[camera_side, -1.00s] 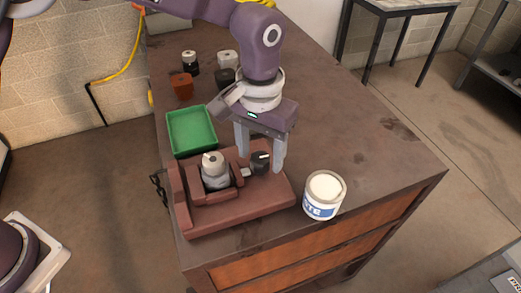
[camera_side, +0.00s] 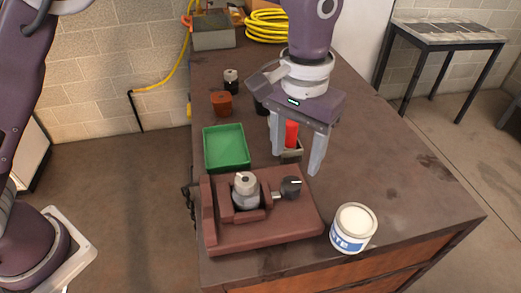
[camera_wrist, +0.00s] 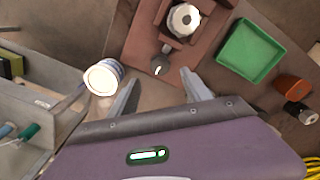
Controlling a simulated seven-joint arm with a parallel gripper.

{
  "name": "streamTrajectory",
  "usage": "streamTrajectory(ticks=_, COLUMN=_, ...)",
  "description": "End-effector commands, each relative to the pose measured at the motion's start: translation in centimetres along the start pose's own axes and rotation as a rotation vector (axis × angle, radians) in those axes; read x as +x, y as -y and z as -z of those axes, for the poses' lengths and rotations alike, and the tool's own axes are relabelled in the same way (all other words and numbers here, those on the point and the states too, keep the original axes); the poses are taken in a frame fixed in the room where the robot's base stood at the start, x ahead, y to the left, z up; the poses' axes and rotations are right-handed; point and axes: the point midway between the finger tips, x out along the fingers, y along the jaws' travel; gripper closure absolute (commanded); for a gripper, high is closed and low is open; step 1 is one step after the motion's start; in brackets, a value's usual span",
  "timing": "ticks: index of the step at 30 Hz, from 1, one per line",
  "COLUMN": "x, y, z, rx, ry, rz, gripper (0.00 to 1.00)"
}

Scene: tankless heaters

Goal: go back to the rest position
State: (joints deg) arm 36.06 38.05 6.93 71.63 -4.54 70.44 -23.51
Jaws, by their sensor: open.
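My gripper (camera_side: 294,163) is open and empty above the workbench, behind the brown fixture (camera_side: 225,236). Its two fingers are spread wide, and the wrist view also shows the open gripper (camera_wrist: 159,78) with nothing held. The fixture holds a grey metal cylinder with a knob top (camera_side: 246,192). A black knob (camera_side: 291,187) sits at the fixture's right side, apart from the fingers. In the wrist view the cylinder (camera_wrist: 184,19) and black knob (camera_wrist: 160,66) lie beyond the fingertips. No marker of a rest position shows.
A green tray (camera_side: 227,148) lies behind the fixture. A white can (camera_side: 354,227) stands near the front edge. A red item (camera_side: 291,134) shows behind the fingers, partly hidden. An orange block (camera_side: 221,103) and a yellow coiled hose (camera_side: 267,25) are farther back. The bench's right side is clear.

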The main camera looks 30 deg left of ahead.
Motion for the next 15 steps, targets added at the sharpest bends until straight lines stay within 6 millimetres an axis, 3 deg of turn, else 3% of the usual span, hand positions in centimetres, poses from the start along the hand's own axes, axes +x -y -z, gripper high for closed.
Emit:
streamTrajectory(ticks=2, x=-0.3, y=0.3, z=0.0, rx=-0.002, ry=-0.004, rz=-0.003, gripper=0.43)
streamTrajectory(ticks=4, x=-2.1, y=1.9, z=-0.3, rx=-0.014, ry=-0.024, rz=-0.018, gripper=0.43)
streamTrajectory(ticks=7, x=-6.7, y=6.8, z=-2.4, rx=-0.041, ry=-0.088, rz=-0.056, gripper=0.43)
streamTrajectory(ticks=9, x=-9.7, y=10.9, z=-5.3, rx=-0.059, ry=-0.152, rz=-0.076, gripper=0.43)
streamTrajectory(ticks=11, x=-11.4, y=14.0, z=-8.4, rx=-0.068, ry=-0.211, rz=-0.083, gripper=0.43)
streamTrajectory(ticks=15, x=-12.3, y=19.1, z=-16.3, rx=-0.086, ry=-0.346, rz=-0.063, gripper=0.43)
